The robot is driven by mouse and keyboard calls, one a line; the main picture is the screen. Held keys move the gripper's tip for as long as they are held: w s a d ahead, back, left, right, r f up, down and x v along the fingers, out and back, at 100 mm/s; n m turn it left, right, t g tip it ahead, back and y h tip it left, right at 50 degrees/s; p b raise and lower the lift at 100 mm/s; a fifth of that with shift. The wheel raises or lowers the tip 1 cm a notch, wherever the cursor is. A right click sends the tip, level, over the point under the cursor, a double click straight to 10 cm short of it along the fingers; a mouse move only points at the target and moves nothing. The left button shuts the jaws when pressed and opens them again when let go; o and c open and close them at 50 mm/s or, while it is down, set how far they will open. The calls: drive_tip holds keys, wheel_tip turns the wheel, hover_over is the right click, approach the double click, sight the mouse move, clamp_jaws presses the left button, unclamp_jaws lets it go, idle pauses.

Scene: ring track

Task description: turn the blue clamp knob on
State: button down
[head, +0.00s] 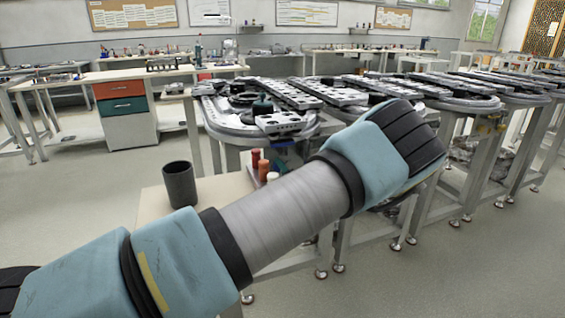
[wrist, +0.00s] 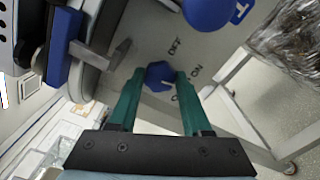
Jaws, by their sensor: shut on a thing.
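The blue clamp knob (wrist: 159,74) is in the middle of the wrist view, on a grey panel with the printed words OFF and ON beside it. A small pale mark shows on the knob; I cannot tell clearly which word it points to. My gripper (wrist: 157,78) has its two green fingers on either side of the knob, shut on it. In the head view my arm hides the gripper and the knob.
A larger blue part with a white letter (wrist: 208,12) is close above the knob in the wrist view. A metal bracket (wrist: 100,52) is to the left. The ring track (head: 225,120) stands beyond my arm; a dark cup (head: 179,185) is on a low table.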

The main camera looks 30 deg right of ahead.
drive_tip(key=shift+m+p, duration=0.75)
drive_tip(key=shift+m, duration=0.45)
drive_tip(key=shift+c, duration=1.7)
unclamp_jaws()
drive_tip(key=s+a+b, duration=0.1)
drive_tip(key=s, duration=0.9)
drive_tip(key=shift+s+a, duration=0.15)
drive_tip(key=shift+s, duration=0.2)
drive_tip(key=shift+s, duration=0.1)
